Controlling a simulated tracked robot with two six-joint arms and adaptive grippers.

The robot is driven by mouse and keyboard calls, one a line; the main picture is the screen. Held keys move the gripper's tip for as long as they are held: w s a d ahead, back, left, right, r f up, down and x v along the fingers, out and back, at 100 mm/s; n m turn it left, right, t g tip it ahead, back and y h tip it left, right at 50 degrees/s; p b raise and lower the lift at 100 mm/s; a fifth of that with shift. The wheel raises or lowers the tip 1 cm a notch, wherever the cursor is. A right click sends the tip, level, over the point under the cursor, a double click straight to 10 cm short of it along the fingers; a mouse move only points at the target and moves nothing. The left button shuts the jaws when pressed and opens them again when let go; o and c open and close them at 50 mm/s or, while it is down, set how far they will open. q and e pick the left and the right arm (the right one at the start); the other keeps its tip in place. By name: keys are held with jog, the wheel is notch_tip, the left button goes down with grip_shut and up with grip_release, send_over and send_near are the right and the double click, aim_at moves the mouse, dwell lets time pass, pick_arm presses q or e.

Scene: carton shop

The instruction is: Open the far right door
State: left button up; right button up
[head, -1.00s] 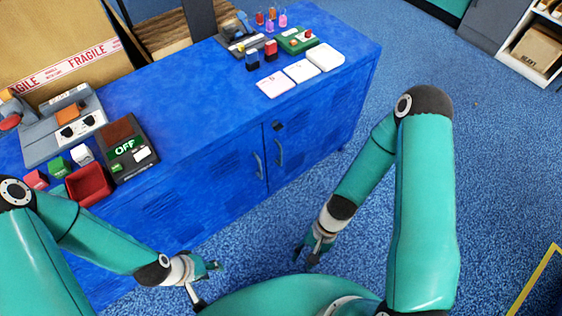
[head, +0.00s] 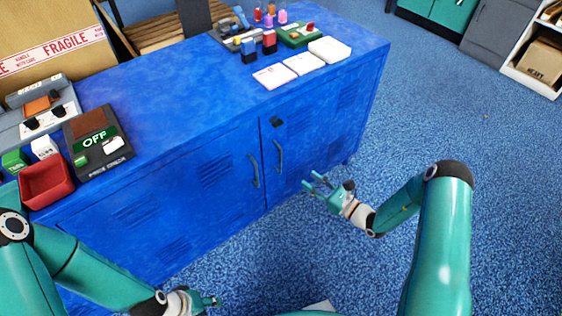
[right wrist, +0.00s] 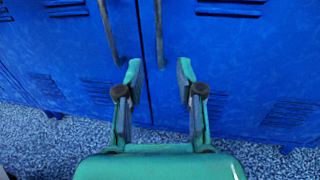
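The blue cabinet's far right door (head: 322,124) is shut, with a dark vertical handle (head: 279,157) near its left edge and a small dark lock above it. The door to its left (head: 180,190) is also shut and has its own handle (head: 254,171). My right gripper (head: 313,184) is open and empty, in front of the right door and to the right of its handle, apart from it. In the right wrist view the right door's handle (right wrist: 159,35) is ahead between the open fingers (right wrist: 158,85). My left gripper (head: 212,302) is low at the front; its fingers are too small to judge.
The cabinet top holds a red bin (head: 46,183), an OFF device (head: 97,140), white cards (head: 303,63), small blocks and a green device (head: 299,35). A FRAGILE carton (head: 50,40) stands behind. The blue floor right of the cabinet is clear.

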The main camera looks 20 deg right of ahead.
jog(key=b, duration=0.2)
send_over(280, 171)
jog(key=shift+w+d, duration=0.15)
jog(key=shift+w, duration=0.15)
grip_shut()
